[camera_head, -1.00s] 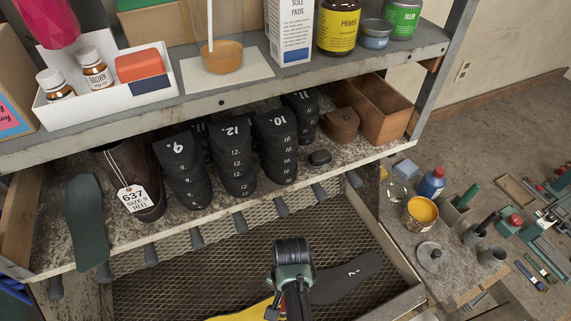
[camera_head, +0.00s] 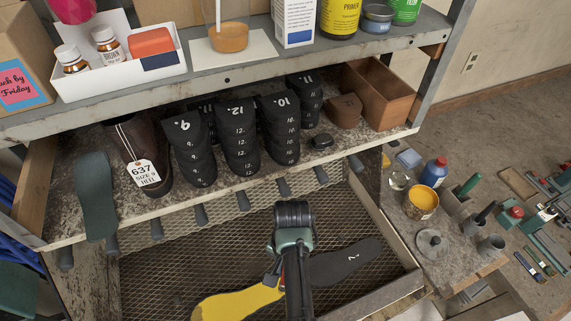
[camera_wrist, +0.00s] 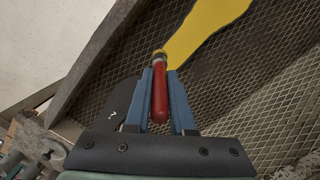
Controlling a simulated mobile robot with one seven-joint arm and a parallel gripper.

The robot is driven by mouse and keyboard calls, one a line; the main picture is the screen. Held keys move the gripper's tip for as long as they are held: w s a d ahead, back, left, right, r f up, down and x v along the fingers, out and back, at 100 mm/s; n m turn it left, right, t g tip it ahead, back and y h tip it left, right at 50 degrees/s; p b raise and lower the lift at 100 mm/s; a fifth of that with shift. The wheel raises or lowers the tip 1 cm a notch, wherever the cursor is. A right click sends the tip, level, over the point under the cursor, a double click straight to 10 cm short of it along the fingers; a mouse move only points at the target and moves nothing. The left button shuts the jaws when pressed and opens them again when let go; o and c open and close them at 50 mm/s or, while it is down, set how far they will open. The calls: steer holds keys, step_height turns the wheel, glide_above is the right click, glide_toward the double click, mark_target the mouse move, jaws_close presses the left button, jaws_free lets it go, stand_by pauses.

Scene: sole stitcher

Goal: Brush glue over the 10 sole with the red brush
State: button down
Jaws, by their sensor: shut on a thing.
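The red brush (camera_wrist: 159,100) has its red handle held between the blue fingers of my gripper (camera_wrist: 160,78); its metal collar points at a yellow sole-shaped piece (camera_wrist: 205,32). The bristles are hidden, so I cannot tell whether they touch. In the head view the yellow piece (camera_head: 236,302) lies on the mesh tray, partly behind my arm, with no number visible. A black sole marked 7 (camera_head: 345,263) lies beside it. An open tin of yellow glue (camera_head: 422,199) stands at the right.
The mesh tray (camera_head: 375,220) has raised edges. Above it, the shelf (camera_head: 320,160) holds stacked black heels (camera_head: 281,130), a tagged brown shoe (camera_head: 140,158) and an overhanging green sole (camera_head: 96,195). Bottles, a grey lid (camera_head: 432,243) and tools crowd the right bench.

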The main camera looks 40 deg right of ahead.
steer(key=shift+w+r, duration=0.1)
steer(key=shift+r, duration=2.9)
steer(key=c, duration=1.4)
jaws_free()
jaws_close()
